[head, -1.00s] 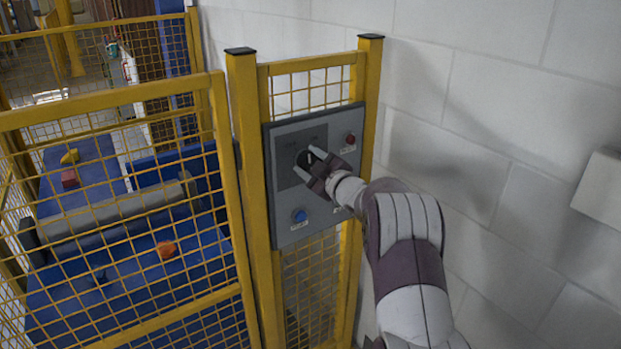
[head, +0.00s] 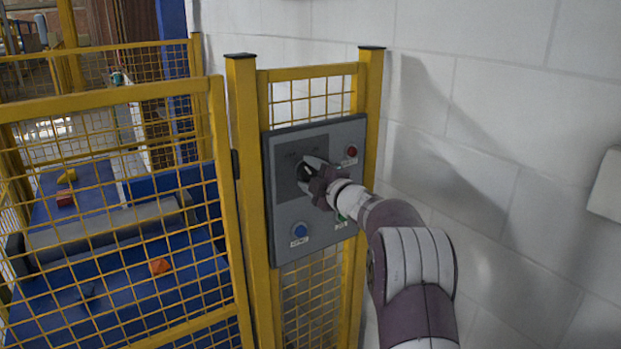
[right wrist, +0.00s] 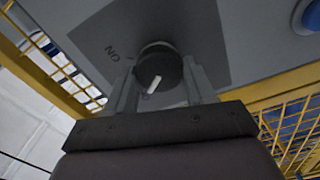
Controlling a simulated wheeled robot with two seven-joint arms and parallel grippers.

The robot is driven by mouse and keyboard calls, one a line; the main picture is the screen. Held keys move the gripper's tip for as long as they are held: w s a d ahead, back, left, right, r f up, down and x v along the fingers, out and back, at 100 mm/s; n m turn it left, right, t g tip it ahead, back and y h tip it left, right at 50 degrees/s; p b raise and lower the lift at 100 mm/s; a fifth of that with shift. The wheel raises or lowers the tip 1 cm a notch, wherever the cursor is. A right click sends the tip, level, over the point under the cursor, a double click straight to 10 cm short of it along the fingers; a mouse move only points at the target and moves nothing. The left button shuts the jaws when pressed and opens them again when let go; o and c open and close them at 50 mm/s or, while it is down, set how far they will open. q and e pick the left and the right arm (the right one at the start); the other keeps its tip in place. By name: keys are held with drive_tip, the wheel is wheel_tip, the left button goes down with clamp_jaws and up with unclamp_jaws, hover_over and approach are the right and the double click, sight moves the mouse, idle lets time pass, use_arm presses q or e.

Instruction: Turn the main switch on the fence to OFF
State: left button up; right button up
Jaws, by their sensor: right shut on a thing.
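The main switch is a round black knob (right wrist: 157,66) on a dark square plate (head: 289,159) of the grey control panel (head: 281,220). In the right wrist view an "ON" label is at the knob's upper left. The knob's white mark points down, slightly left, away from that label. No OFF label is readable there. My right gripper (head: 305,174) is at the knob, with one finger on each side, shut on it. It also shows in the right wrist view (right wrist: 160,73). In the head view the fingers hide most of the knob. My left gripper is not in view.
The panel also carries a blue button (head: 300,231), a red one (head: 351,152) and a green one partly behind my gripper. Yellow fence posts (head: 249,160) flank it. A white block wall (head: 500,130) is at the right. Blue machinery stands behind the mesh at left.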

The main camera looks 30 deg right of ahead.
drive_tip(key=shift+f, duration=0.15)
drive_tip(key=o, duration=1)
drive_tip(key=shift+o, duration=0.3)
drive_tip(key=shift+a, duration=0.1)
drive_tip(key=shift+s, duration=0.15)
drive_tip(key=shift+s, duration=0.4)
drive_tip(key=s+d+b, duration=0.1)
drive_tip(key=s, duration=1)
drive_tip(key=shift+s+b, duration=0.35)
